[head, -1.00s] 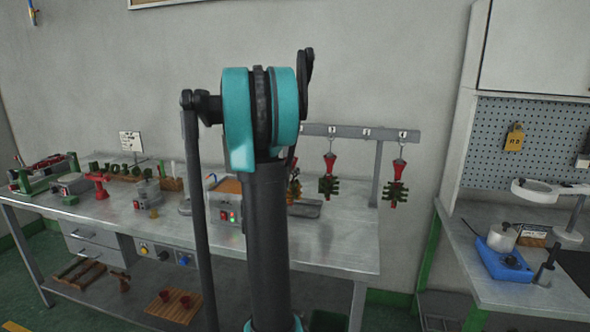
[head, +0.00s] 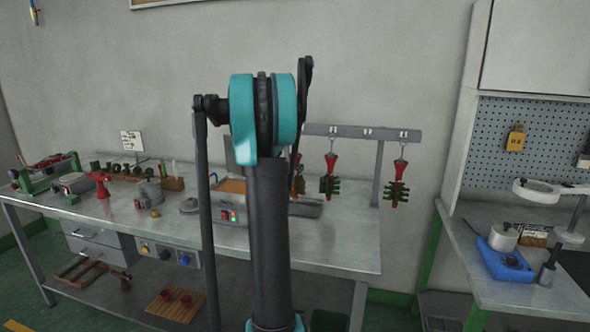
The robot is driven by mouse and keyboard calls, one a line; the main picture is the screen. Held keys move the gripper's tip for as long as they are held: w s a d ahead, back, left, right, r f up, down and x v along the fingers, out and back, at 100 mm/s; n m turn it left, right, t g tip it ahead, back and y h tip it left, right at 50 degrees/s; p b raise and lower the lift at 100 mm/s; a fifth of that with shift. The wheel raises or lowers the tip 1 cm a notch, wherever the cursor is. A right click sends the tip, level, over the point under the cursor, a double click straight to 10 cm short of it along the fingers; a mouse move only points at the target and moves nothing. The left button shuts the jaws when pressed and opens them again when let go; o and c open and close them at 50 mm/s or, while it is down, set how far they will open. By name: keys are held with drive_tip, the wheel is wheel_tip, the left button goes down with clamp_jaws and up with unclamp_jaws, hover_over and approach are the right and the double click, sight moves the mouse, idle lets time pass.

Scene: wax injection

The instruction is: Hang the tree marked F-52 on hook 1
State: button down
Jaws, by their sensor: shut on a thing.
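A grey rail (head: 388,134) with small number plates stands at the back right of the bench; I cannot read the plates surely. A red and green tree (head: 330,180) hangs from it near its middle, and another tree (head: 396,188) hangs near its right end. The place between these two is bare. Part of a third red and green tree (head: 299,180) shows just right of my arm; I cannot tell whether it hangs or is held. No F-52 mark is legible. My arm stands upright in front, and my gripper is hidden behind it.
The metal bench (head: 340,250) carries a red-buttoned machine (head: 230,214), a red stand (head: 101,186) and a row of green pieces at the left. A second bench (head: 470,270) at right holds a blue device (head: 504,262) and a ring lamp (head: 551,188). The bench's front right is clear.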

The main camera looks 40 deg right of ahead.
drive_tip(key=shift+w+x, duration=0.25)
drive_tip(key=shift+x, duration=1.55)
drive_tip(key=shift+w+d+f, duration=0.3)
drive_tip(key=shift+w, duration=0.1)
drive_tip(key=c, duration=1.3)
unclamp_jaws()
